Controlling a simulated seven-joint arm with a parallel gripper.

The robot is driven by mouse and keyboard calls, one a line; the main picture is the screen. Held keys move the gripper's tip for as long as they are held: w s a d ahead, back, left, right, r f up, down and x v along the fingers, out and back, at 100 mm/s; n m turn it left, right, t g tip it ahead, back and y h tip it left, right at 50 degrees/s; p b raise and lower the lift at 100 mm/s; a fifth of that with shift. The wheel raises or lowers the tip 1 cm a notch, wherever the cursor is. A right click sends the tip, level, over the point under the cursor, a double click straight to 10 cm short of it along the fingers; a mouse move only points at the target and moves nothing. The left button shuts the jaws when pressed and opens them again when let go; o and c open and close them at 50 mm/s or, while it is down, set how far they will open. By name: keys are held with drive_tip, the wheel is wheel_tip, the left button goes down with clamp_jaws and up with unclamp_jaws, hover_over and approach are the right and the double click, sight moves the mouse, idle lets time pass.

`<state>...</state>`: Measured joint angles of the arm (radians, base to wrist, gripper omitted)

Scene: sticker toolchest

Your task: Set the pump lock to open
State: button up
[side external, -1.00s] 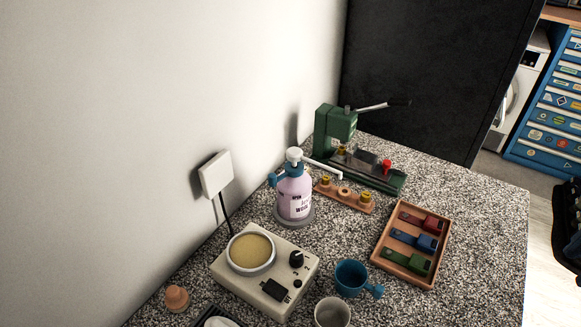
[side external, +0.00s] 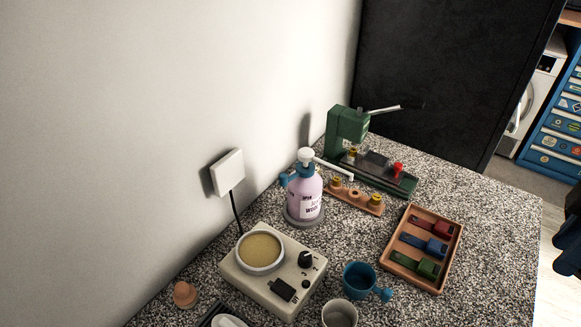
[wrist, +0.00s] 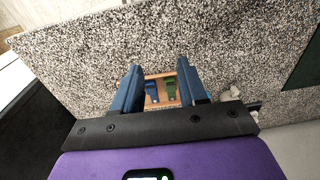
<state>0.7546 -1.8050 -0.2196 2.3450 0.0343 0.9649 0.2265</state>
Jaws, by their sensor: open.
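The pump bottle (side external: 306,199) stands upright on a grey round base near the wall. It has a lilac body with a label, a blue collar and a white pump head (side external: 306,155) with a long white nozzle pointing right. The setting of its lock is too small to tell. My gripper (wrist: 158,82) is open and empty in the wrist view, its two blue fingers spread above the counter. The wooden tray shows between and beyond the fingers. The bottle cannot be made out in the wrist view. At the side view's right edge a dark shape shows, apart from the bottle.
A green press (side external: 349,140) stands behind the bottle, with a wooden holder (side external: 368,204) beside it. The wooden tray (side external: 442,287) with red, blue and green pieces lies to the right. In front are a cream heater box (side external: 262,293), a blue mug (side external: 358,277) and a white cup (side external: 339,314).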

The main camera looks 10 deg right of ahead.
drive_tip(key=w+a+r+m+y, duration=0.1)
drive_tip(key=w+a+r+m, duration=0.3)
drive_tip(key=w+a+m, duration=0.35)
drive_tip(key=w+a+r+m+y, duration=0.1)
drive_tip(key=w+a+r+m, duration=0.2)
drive_tip(key=w+a+m, duration=0.5)
drive_tip(key=m+y, duration=0.2)
drive_tip(key=m, duration=1)
approach(284, 175)
drive_tip(key=x, duration=0.8)
drive_tip(key=shift+a+f, duration=0.2)
drive_tip(key=shift+f, duration=0.1)
clamp_jaws()
